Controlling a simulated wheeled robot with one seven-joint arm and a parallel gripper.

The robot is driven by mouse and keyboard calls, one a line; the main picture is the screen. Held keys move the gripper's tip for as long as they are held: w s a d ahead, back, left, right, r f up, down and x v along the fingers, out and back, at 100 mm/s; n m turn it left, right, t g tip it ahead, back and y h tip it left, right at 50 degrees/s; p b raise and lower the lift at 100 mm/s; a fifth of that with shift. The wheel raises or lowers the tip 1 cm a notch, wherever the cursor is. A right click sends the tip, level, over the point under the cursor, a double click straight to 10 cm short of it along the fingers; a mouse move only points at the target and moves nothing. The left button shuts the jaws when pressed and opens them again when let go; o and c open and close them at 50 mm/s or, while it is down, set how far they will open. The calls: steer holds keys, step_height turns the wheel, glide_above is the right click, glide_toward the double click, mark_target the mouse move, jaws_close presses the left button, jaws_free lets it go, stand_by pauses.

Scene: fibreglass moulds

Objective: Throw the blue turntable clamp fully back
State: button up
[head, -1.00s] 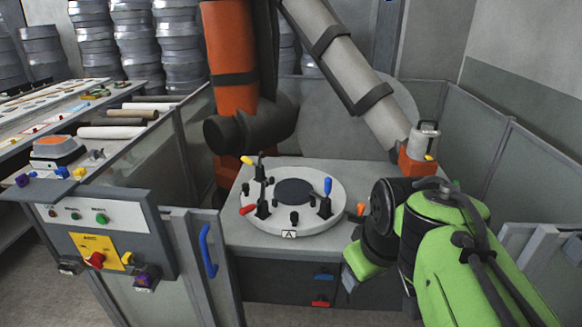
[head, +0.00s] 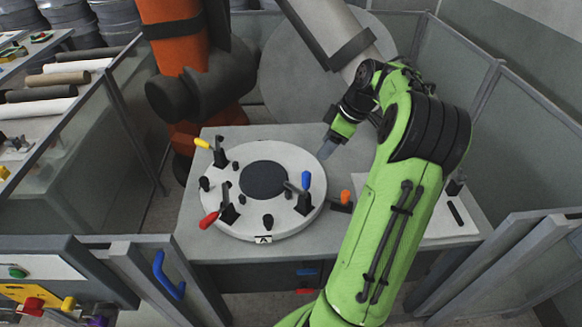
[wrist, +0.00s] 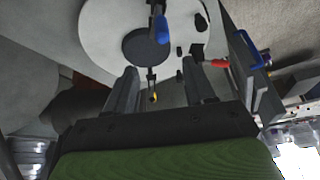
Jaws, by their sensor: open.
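The white round turntable (head: 235,225) with a dark disc in its middle sits on a grey bench. The blue clamp (head: 306,181) stands on its right side, with its blue handle pointing up. In the wrist view the blue handle (wrist: 162,28) lies beyond the fingertips, roughly in line with the gap between them. My gripper (head: 327,149) is above the turntable's far right edge, open and empty, apart from the blue clamp. Its two fingers (wrist: 160,70) show spread in the wrist view.
A yellow-handled clamp (head: 203,144) and a red-handled clamp (head: 209,220) stand on the turntable's left side. An orange-tipped part (head: 345,197) is on the bench just right of the turntable. An orange robot arm (head: 178,55) stands behind. Grey panels enclose the bench.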

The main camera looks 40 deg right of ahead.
mark_target(308, 173)
steer(key=b+x, duration=0.2)
steer(key=x, duration=1.3)
steer(key=shift+s+a+f, duration=0.1)
steer(key=shift+a+f, duration=0.05)
steer(key=shift+f, duration=0.1)
jaws_close()
